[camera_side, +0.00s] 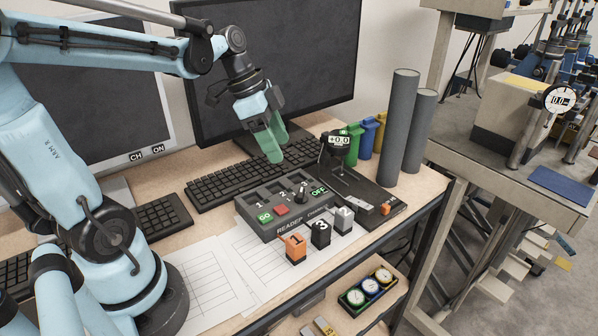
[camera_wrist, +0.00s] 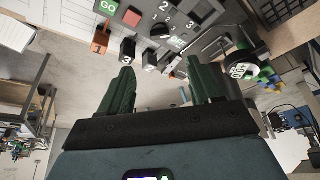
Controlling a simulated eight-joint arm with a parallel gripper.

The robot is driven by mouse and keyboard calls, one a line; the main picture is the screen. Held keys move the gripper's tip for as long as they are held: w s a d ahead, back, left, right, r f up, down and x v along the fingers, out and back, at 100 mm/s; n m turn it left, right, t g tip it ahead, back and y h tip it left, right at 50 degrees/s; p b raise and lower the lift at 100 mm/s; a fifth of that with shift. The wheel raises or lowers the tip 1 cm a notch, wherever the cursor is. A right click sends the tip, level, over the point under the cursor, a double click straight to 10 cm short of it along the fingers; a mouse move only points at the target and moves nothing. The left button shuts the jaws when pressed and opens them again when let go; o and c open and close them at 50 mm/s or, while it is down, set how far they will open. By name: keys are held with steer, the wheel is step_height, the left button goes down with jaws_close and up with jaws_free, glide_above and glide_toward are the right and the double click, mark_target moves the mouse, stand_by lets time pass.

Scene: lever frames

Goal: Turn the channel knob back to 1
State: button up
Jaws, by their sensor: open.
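The dark reader box (camera_side: 285,215) lies on the desk, with several recessed slots along its back. The black channel knob (camera_side: 301,197) stands on its right part, beside the green OFF label (camera_side: 318,190). The knob also shows in the wrist view (camera_wrist: 161,30), with small white numbers near it. It is too small to tell which number it points at. My gripper (camera_side: 274,148) has green fingers and hangs above and behind the box, apart from the knob. In the wrist view its two fingers (camera_wrist: 162,68) are spread with nothing between them.
Orange block 1 (camera_side: 295,248), black block 3 (camera_side: 320,233) and grey block 2 (camera_side: 344,219) stand in front of the box. A gauge stand with a +0.0 display (camera_side: 339,140) is at its right. The keyboard (camera_side: 235,178) and monitor (camera_side: 275,60) are behind; grey cylinders (camera_side: 398,125) stand back right.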

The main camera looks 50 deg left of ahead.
mark_target(302, 193)
steer(key=x, duration=1.2)
steer(key=c, duration=1)
